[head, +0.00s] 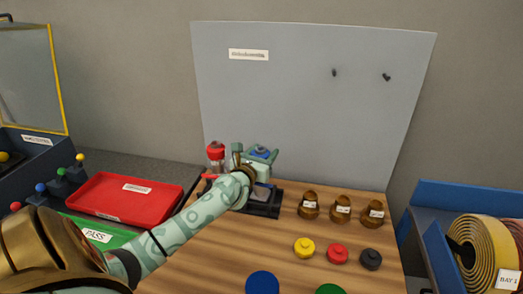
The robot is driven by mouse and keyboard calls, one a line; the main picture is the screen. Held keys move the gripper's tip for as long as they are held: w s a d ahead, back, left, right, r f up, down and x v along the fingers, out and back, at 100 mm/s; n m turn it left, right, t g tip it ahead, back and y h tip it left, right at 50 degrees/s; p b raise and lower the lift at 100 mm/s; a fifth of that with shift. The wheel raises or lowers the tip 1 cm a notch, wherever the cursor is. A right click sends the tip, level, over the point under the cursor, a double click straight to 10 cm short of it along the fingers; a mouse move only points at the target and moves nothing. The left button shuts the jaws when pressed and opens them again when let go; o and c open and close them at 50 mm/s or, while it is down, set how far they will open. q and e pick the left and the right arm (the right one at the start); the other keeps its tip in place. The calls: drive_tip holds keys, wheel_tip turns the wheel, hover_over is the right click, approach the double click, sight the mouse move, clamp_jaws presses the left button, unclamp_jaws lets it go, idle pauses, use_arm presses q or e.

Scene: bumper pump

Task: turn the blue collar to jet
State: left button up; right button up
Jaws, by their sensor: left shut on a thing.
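The blue collar (260,151) shows between the pale green fingers of my left gripper (255,155), above a dark stand (264,209) on the wooden table. My left gripper is shut on the blue collar, and its fingers and wrist hide part of it and most of the body below. A bottle with a red collar and cap (215,151) stands just to the left. Whether the blue collar is set to jet cannot be read from here. My right gripper is not in view.
Several brass-coloured fittings with white tags (341,209) stand right of the stand. Yellow (304,246), red (337,252) and black (371,259) caps lie in front. A red tray (125,197) is left; a blue bin with coiled hoses (470,245) is right. A grey board (310,110) stands behind.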

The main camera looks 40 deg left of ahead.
use_arm(q)
drive_tip(key=shift+d+m+t+h, duration=0.15)
drive_tip(key=shift+m+t+h, duration=0.15)
drive_tip(key=shift+m+h, duration=1.1)
drive_tip(key=shift+h, duration=0.5)
drive_tip(key=o, duration=1)
drive_tip(key=s, duration=1)
drive_tip(key=s+d+p, duration=0.1)
drive_tip(key=s, duration=0.5)
drive_tip(key=shift+s+d, duration=0.1)
